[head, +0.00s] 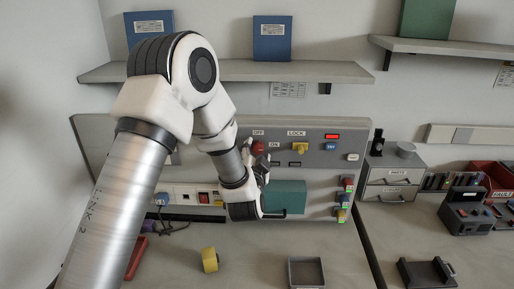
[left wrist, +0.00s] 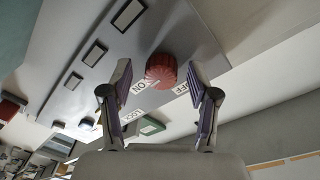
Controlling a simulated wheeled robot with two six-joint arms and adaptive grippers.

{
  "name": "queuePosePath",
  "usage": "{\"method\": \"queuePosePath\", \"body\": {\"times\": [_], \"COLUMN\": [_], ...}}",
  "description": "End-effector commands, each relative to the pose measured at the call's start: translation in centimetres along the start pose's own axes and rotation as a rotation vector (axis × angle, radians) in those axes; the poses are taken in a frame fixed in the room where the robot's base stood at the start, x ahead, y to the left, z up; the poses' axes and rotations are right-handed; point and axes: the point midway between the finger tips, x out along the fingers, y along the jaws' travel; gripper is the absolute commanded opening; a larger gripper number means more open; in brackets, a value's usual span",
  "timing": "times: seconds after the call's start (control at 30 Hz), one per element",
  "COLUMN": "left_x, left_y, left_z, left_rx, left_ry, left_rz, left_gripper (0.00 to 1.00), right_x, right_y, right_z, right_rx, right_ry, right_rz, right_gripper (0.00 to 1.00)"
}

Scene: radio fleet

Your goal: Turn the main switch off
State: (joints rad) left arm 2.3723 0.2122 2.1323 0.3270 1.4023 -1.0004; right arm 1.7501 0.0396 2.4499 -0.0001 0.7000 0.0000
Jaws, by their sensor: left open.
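The main switch is a red ribbed knob (head: 258,147) on the upright grey panel (head: 335,172), with an OFF label above it and an ON label to its right in the head view. In the left wrist view the knob (left wrist: 161,70) sits between the fingertips, with ON and OFF printed beside it. My left gripper (left wrist: 160,76) is open, one finger on each side of the knob, with visible gaps. In the head view my left gripper (head: 262,163) is just below the knob, partly hidden by its own wrist. Which label the knob points to cannot be told. My right gripper is not in view.
A yellow switch (head: 300,149) under a LOCK label is right of the knob. A shelf (head: 340,72) hangs above the panel. A yellow roll (head: 209,260) and a grey tray (head: 306,272) are on the bench. Grey drawers (head: 391,185) stand at the right.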

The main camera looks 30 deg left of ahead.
Motion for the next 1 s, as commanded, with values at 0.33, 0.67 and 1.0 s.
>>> {"method": "queuePosePath", "body": {"times": [0.33, 0.67, 1.0], "left_x": [0.4, 0.4, 0.4], "left_y": [0.0, 0.0, 0.1], "left_z": [0.0, 0.0, 0.2], "left_rx": [0.001, -0.003, -0.095], "left_ry": [0.001, 0.001, 0.006], "left_rz": [0.000, -0.002, -0.008], "left_gripper": [0.32, 0.00, 0.00], "right_x": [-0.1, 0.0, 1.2], "right_y": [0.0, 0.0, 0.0], "right_z": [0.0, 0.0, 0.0], "right_rx": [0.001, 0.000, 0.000], "right_ry": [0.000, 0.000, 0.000], "right_rz": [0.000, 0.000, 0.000], "right_gripper": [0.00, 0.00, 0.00]}}
